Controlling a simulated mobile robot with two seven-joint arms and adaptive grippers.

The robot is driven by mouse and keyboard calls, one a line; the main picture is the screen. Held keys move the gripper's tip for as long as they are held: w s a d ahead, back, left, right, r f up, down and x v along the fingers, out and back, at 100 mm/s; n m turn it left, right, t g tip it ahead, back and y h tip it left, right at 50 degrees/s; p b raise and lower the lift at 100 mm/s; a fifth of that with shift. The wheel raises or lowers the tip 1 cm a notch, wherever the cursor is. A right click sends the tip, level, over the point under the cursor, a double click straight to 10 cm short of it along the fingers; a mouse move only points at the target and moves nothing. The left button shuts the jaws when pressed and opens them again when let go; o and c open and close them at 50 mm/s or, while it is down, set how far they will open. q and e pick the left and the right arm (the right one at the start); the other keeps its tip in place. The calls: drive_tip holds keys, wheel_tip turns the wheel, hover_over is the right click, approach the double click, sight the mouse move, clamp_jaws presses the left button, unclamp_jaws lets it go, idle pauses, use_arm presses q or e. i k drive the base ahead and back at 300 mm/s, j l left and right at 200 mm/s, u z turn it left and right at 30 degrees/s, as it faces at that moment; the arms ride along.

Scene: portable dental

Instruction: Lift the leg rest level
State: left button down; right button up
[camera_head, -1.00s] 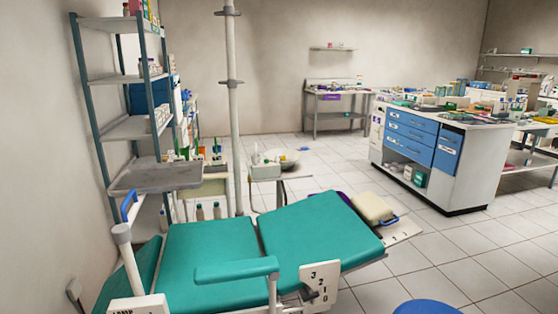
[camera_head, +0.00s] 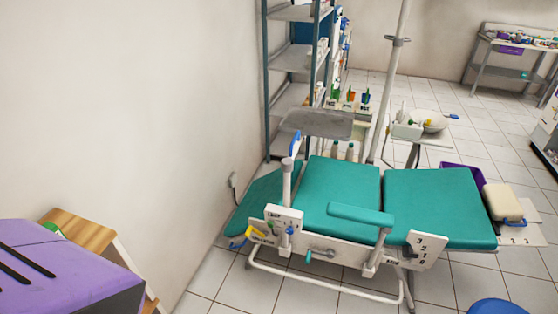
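The teal dental chair stands right of centre, with a flat seat pad (camera_head: 340,190) and a large pad (camera_head: 437,207) to its right. A darker teal leg rest (camera_head: 262,208) slopes down from the seat's left end towards the floor. A white plate (camera_head: 283,219) with a small blue knob and dark lettering, too small to read, sits at that end. A teal-ended lever (camera_head: 318,253) is on the side frame. Neither gripper is in view.
A purple-topped object (camera_head: 62,270) and a wooden stand (camera_head: 85,235) fill the lower left by the wall. A grey tray (camera_head: 317,123) and a shelf rack stand behind the chair. A blue stool (camera_head: 497,306) is at lower right. Tiled floor is open before the chair.

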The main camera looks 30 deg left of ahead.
sight(266, 189)
drive_tip(key=u, duration=1.2)
